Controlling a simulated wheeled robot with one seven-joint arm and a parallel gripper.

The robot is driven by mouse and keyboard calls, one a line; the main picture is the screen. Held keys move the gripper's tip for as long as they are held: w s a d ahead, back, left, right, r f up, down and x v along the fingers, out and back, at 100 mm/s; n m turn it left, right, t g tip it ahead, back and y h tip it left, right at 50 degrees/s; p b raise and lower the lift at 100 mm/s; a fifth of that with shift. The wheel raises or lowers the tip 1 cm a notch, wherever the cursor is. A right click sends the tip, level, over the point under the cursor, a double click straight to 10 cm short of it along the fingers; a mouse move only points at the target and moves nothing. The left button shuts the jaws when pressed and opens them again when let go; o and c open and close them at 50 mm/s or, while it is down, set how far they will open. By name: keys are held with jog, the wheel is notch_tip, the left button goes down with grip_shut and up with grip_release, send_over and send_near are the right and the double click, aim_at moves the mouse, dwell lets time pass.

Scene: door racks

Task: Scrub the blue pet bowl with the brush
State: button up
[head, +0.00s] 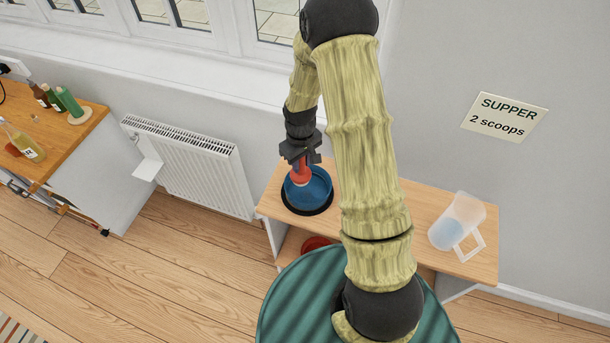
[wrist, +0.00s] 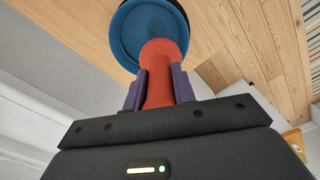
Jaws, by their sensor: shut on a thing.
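The blue pet bowl (head: 314,192) sits with a black rim or mat around its base on the left part of the wooden bench top (head: 413,199). My gripper (head: 300,160) is above the bowl, shut on the red handle of the brush (head: 301,172). In the wrist view the purple fingers of my gripper (wrist: 159,90) clasp the red brush handle (wrist: 161,62), and the blue bowl (wrist: 126,42) lies just beyond it. The brush reaches into the bowl in the head view. Its bristle end is mostly hidden, so I cannot tell whether it touches the bowl's bottom.
A clear jug (head: 456,222) with blue contents stands at the bench's right. A red object (head: 316,243) shows on the shelf below. A white radiator (head: 190,165) is on the wall to the left. A wooden counter (head: 60,130) with several bottles is at far left.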

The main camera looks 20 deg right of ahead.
jog(key=w+r+m+b, duration=0.1)
jog(key=w+r+m, duration=0.4)
jog(key=m, duration=0.3)
jog(key=shift+w+d+r, duration=0.15)
jog(key=shift+w+d, duration=0.1)
jog(key=shift+w, duration=0.4)
